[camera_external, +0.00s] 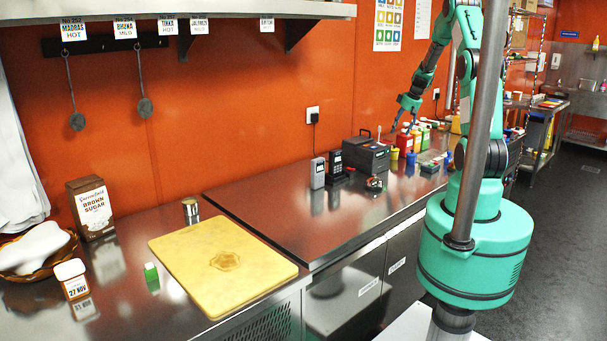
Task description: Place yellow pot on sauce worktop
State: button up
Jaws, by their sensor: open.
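I cannot tell which one the task means. My gripper (402,128) is open and empty, pointing down above the red and green-topped sauce bottles (404,142). It is apart from the pots. No label shows which surface is the sauce worktop.
The black device (366,156), a black handset (336,163) and a grey handset (318,173) stand left of the pots. A yellow board (225,262), a brown sugar box (91,207) and a basket (38,262) are at the left. The worktop's middle is clear.

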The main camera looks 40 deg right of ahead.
jog(key=s+a+r, duration=0.3)
jog(key=a+r, duration=0.8)
jog(key=a, duration=0.4)
jog(key=s+a+r, duration=0.3)
jog(key=a+r, duration=0.7)
jog(key=a, duration=0.5)
jog(key=s+a+r, duration=0.5)
jog(key=s+a, duration=0.7)
jog(key=a, duration=0.1)
jog(key=s+a, duration=0.3)
jog(key=s, duration=0.4)
jog(key=s+a+t, duration=0.1)
jog(key=s+a, duration=0.2)
jog(key=s, duration=0.3)
jog(key=shift+s+a+f, duration=0.15)
jog(key=shift+s+a, duration=0.2)
jog(key=shift+a, duration=0.05)
jog(key=shift+f+b, duration=0.8)
